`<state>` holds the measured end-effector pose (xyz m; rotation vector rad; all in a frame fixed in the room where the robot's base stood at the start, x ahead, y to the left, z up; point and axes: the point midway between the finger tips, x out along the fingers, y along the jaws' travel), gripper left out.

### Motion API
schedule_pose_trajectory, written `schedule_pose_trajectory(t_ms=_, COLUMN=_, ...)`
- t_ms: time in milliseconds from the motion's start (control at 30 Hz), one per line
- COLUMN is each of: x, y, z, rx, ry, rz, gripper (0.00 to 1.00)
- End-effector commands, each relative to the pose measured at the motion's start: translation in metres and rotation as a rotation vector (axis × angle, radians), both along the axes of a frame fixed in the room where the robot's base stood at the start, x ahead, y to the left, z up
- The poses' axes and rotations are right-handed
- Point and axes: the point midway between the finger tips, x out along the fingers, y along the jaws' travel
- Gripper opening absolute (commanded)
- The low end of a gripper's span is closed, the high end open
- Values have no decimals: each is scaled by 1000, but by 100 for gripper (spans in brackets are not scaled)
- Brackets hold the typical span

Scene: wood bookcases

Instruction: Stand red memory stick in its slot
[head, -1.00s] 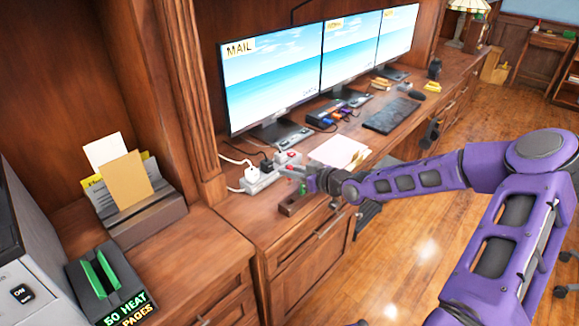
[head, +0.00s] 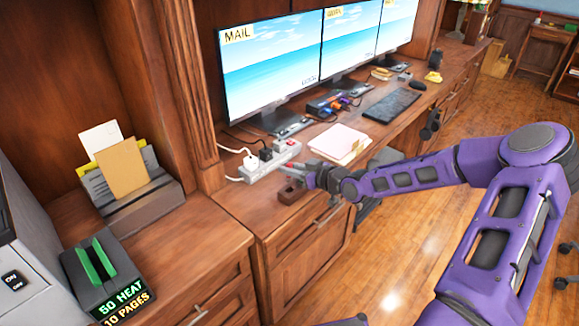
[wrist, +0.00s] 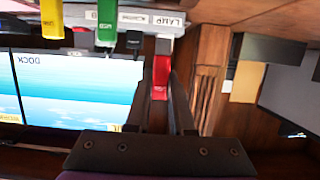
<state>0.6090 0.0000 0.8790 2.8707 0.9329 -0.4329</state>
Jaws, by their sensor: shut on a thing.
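The red memory stick (wrist: 160,76) is held between the fingertips of my gripper (wrist: 158,92) in the wrist view, which looks upside down. Yellow (wrist: 52,18) and green (wrist: 106,24) sticks show left of it at the top edge; what they stand in is out of view.
A power strip (head: 262,170) with plugs lies behind my gripper. A paper stack (head: 340,141) lies to the right, and monitors (head: 272,72) stand behind. A letter holder (head: 140,205) and a black device with green parts (head: 103,275) are left. Desk left of the block is clear.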

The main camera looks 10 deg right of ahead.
Motion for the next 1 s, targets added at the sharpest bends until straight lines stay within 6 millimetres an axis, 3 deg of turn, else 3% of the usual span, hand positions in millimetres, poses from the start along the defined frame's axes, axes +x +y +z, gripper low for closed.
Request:
schedule_pose_trajectory(t_ms=233, x=0, y=0, z=-21, rx=0, ry=0, rz=0, gripper=0)
schedule_pose_trajectory(t_ms=1000, x=0, y=0, z=-22, rx=0, ry=0, rz=0, gripper=0)
